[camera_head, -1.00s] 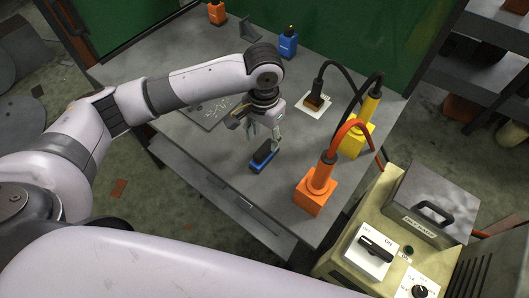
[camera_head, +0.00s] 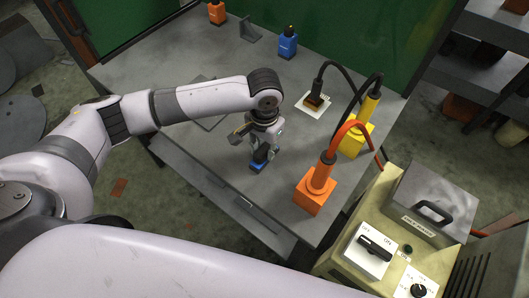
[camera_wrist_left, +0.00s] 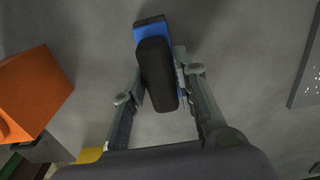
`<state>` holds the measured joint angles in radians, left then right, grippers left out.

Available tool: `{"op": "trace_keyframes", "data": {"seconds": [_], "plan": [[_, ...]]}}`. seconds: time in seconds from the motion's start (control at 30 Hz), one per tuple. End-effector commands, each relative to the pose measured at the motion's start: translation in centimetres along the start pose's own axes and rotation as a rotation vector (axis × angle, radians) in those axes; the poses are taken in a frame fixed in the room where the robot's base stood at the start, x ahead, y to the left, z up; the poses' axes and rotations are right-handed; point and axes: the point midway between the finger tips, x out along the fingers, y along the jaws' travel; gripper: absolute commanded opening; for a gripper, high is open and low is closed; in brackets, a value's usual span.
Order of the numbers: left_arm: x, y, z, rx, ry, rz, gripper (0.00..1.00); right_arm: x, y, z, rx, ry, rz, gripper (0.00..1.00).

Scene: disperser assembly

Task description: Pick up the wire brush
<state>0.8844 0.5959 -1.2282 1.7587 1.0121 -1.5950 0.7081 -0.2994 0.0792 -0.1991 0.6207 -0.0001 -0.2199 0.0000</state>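The wire brush, a small block with a blue base and a black top, lies on the grey workbench (camera_head: 215,170). In the head view only its blue end (camera_head: 257,168) shows below my left gripper (camera_head: 262,155); the rest is hidden. In the left wrist view the brush (camera_wrist_left: 157,70) lies between the two fingers of the left gripper (camera_wrist_left: 159,85), slightly tilted. One finger is on each side, very close to the black top. I cannot tell whether both fingers press on it. My right gripper is not in view.
An orange block with a cable (camera_head: 316,190) stands right of the gripper, with a yellow one (camera_head: 355,138) behind it. A blue holder (camera_head: 287,45) and an orange holder (camera_head: 217,13) stand at the back. A switch box (camera_head: 375,240) is at the right front.

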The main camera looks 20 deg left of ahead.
Motion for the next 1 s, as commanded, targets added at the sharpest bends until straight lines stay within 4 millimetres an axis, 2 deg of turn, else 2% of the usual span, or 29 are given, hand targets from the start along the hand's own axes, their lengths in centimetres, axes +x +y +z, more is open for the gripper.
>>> {"op": "trace_keyframes", "data": {"seconds": [0.37,0.8,1.0], "plan": [[0.0,0.0,0.0,0.000,0.000,0.000,0.00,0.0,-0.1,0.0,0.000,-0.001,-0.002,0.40],[-0.2,0.0,-0.1,0.000,0.001,0.000,0.00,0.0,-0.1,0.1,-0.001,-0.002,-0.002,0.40],[-1.5,0.0,-0.1,0.001,0.003,0.001,0.00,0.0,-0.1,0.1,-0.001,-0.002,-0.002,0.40]]}}
